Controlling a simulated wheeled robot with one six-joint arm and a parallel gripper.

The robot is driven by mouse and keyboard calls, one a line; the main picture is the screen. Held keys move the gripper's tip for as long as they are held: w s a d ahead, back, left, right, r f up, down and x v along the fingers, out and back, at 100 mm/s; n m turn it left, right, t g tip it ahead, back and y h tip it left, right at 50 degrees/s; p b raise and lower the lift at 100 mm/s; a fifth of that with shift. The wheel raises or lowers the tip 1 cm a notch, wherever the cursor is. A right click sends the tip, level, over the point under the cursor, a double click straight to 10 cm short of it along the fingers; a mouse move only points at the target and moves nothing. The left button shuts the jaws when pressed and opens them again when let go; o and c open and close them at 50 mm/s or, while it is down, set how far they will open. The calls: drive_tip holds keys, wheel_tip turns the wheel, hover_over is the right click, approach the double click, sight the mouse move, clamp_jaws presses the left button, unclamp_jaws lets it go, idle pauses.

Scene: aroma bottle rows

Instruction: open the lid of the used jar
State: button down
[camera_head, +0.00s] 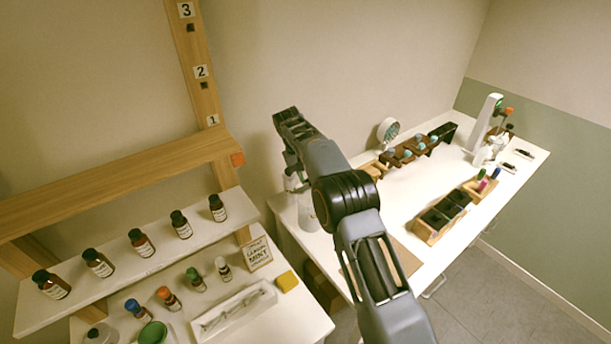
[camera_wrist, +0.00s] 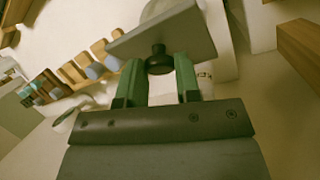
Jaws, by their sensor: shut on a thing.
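A white jar (camera_head: 308,213) stands at the left corner of the right-hand bench, partly hidden by my arm; it seems to be the used jar. In the wrist view, a flat grey lid (camera_wrist: 165,32) with a black knob (camera_wrist: 159,62) is in front of a white rounded body (camera_wrist: 222,40), likely the jar. My gripper (camera_wrist: 160,75) has its green fingers on both sides of the knob and is shut on it. The lid looks tilted in this view. I cannot tell whether it touches the jar. In the head view, my gripper (camera_head: 293,180) is just above the jar, mostly hidden.
A wooden rack of bottles (camera_head: 410,152), a round green-faced device (camera_head: 388,130) and a black-celled wooden tray (camera_head: 443,217) stand on the right bench. Several brown bottles line the left shelf (camera_head: 90,285). A white tray (camera_head: 236,310) and a yellow block (camera_head: 287,281) lie below.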

drive_tip(key=shift+f, duration=0.15)
drive_tip(key=c, duration=0.9)
unclamp_jaws()
drive_tip(key=shift+o, duration=0.4)
drive_tip(key=shift+r, duration=0.2)
drive_tip(key=shift+r, duration=0.35)
drive_tip(key=s+r+b, duration=0.1)
drive_tip(key=r, duration=0.1)
drive_tip(key=s+r+b, duration=0.1)
drive_tip(key=r, duration=0.1)
drive_tip(key=s+d+r+b, duration=0.1)
drive_tip(key=s+r, duration=0.1)
drive_tip(key=r, duration=0.1)
drive_tip(key=shift+s, duration=0.1)
drive_tip(key=s+d+r+b, duration=0.2)
drive_tip(key=s+r+b, duration=0.2)
drive_tip(key=s, duration=0.5)
drive_tip(key=shift+s+r, duration=0.25)
drive_tip(key=shift+r, duration=0.25)
